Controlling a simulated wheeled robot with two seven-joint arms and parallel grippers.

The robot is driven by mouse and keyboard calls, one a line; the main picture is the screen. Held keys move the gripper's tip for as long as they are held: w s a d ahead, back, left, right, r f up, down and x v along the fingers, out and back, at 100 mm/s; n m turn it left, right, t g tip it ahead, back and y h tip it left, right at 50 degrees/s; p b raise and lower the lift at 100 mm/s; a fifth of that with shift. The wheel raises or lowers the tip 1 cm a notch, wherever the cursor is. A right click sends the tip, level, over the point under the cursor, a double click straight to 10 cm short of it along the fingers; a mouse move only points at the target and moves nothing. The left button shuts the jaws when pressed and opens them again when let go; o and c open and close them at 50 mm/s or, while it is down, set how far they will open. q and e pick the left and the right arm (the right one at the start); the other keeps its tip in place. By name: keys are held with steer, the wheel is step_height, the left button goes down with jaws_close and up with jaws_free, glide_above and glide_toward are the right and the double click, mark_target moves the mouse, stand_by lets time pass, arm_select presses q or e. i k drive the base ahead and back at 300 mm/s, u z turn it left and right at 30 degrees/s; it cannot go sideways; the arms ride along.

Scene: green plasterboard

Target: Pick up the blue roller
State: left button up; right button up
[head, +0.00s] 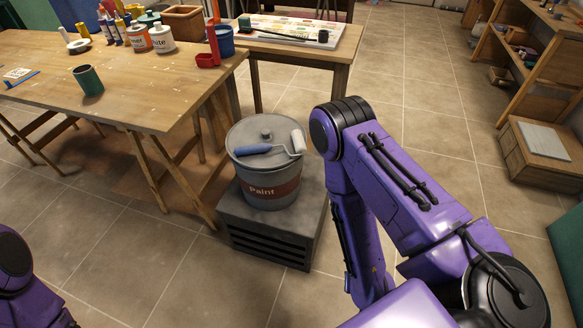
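The blue roller (253,149) lies across the grey lid of a paint bucket (262,180). Its blue handle points left and its white roller head is at the right end, near the lid's edge. The bucket stands on a dark grey slatted block on the floor. My purple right arm rises just right of the bucket and bends down again, and its gripper is not in view. Only a part of my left arm shows at the lower left corner, and its gripper is not in view. Nothing is touching the roller as far as I can see.
A wooden worktable (130,75) at the upper left holds bottles, paint cans and a green cup (88,80). A smaller table (335,50) stands behind the bucket. Shelves and a wooden crate (535,160) are at the right. Tiled floor left of the block is open.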

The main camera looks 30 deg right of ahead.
mark_target(298, 138)
steer(key=z, duration=1.35)
steer(key=i, duration=0.1)
steer(key=u, duration=0.55)
